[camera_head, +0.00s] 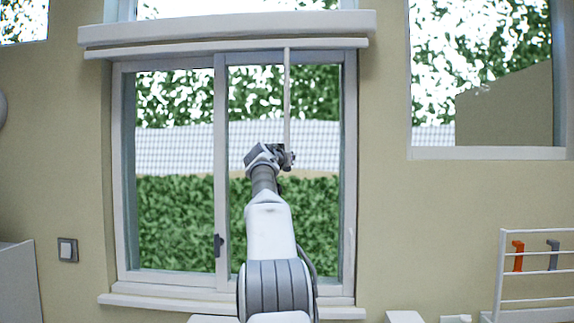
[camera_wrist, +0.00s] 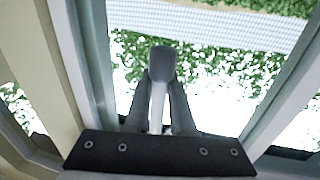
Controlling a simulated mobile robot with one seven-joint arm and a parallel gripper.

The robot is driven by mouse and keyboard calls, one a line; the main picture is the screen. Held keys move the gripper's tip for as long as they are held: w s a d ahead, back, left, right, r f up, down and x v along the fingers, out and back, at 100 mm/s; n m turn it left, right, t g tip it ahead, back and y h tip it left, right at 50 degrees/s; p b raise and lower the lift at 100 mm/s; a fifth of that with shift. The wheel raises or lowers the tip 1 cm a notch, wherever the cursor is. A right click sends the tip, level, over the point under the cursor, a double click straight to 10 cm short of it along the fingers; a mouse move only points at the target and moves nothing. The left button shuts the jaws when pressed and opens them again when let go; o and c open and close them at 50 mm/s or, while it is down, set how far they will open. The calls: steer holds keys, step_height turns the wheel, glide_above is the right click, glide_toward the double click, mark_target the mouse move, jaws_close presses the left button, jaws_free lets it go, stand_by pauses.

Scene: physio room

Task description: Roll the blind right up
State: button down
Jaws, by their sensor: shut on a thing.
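The blind's long pale housing (camera_head: 226,28) runs across the top of the window. Its pale bottom bar (camera_head: 180,50) sits close beneath the housing, and the glass below is uncovered. A thin pale wand (camera_head: 287,95) hangs from the blind in front of the right pane. My gripper (camera_head: 287,158) is raised at the wand's lower end. In the wrist view my gripper (camera_wrist: 160,112) has its two dark fingers shut on the wand (camera_wrist: 158,98), whose grey rounded end (camera_wrist: 161,63) sticks out past the fingertips. In the head view my wrist partly hides the grip.
The sliding window's frame (camera_head: 221,120) stands behind my arm, with a dark latch (camera_head: 219,245) on it and a sill (camera_head: 150,304) below. A white rack (camera_head: 502,265) with orange and grey handles stands at the lower right. A wall switch (camera_head: 67,250) is at the left.

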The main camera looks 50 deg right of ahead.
steer(key=shift+r, duration=0.65)
steer(key=shift+a+r, duration=0.15)
steer(key=shift+r, duration=0.1)
steer(key=c, duration=0.8)
jaws_free()
steer(key=shift+f, duration=0.15)
steer(key=shift+o, duration=0.2)
steer(key=shift+f, duration=0.15)
steer(key=shift+s+a+f+b, duration=0.2)
steer(key=shift+a+b, duration=0.1)
steer(key=shift+b, duration=0.3)
steer(key=b+v, duration=1.1)
steer(key=v, duration=0.5)
steer(key=shift+s+a+r, duration=0.15)
steer(key=shift+a+r, duration=0.05)
steer(key=shift+r, duration=0.05)
